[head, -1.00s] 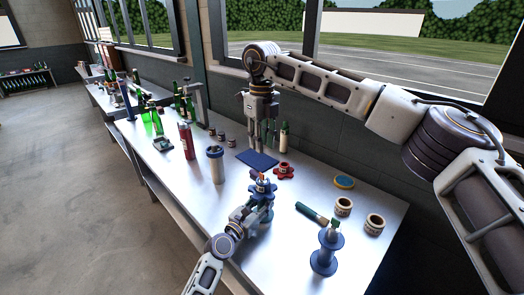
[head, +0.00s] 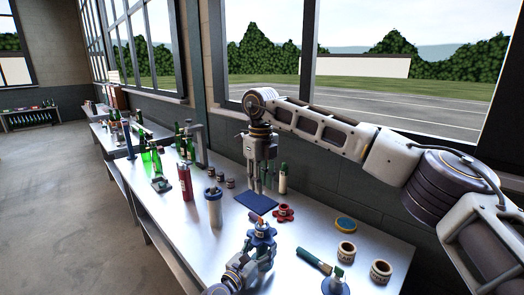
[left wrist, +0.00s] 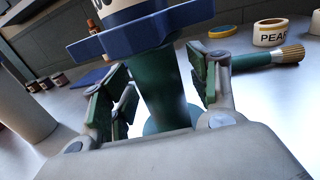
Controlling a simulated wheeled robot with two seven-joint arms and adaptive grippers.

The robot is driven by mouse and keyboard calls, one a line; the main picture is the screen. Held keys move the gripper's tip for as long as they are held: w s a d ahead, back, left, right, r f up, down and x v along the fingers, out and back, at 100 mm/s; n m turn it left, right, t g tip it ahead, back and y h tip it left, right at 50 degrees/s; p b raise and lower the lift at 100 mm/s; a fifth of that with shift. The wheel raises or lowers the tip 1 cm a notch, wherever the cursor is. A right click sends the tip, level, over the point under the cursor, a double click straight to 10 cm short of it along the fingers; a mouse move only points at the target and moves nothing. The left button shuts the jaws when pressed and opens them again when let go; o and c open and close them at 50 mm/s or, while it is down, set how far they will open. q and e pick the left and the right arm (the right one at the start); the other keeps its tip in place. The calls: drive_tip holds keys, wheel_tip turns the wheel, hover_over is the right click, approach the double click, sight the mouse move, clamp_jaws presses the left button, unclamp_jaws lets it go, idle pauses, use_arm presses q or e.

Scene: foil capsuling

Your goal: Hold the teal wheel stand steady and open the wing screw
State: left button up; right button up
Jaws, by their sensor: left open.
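The teal wheel stand shows in the left wrist view as a dark teal column (left wrist: 165,85) under a blue wheel (left wrist: 140,32). In the head view its blue wheel (head: 262,232) is near the table's front middle, with a small orange piece (head: 256,217) on top, perhaps the wing screw; it is too small to tell. My left gripper (head: 262,262) is low at the stand. In the left wrist view its fingers (left wrist: 165,95) are open on both sides of the column, with gaps visible. My right gripper (head: 263,188) hangs over the table behind, fingers pointing down, apparently apart and empty.
A blue mat (head: 254,202) and a red wheel (head: 284,213) lie behind the stand. A white cylinder with a blue top (head: 214,210) and a red can (head: 186,184) stand left. A brush (head: 313,261), tape rolls (head: 346,251) and another blue spool (head: 335,285) are right.

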use_arm(q)
drive_tip(key=shift+s+a, duration=0.1)
drive_tip(key=shift+s, duration=0.05)
drive_tip(key=shift+v, duration=5.85)
wheel_tip(320, 180, up, 9)
drive_tip(key=p, duration=0.9)
drive_tip(key=shift+r+p, duration=0.55)
drive_tip(key=shift+r, duration=0.05)
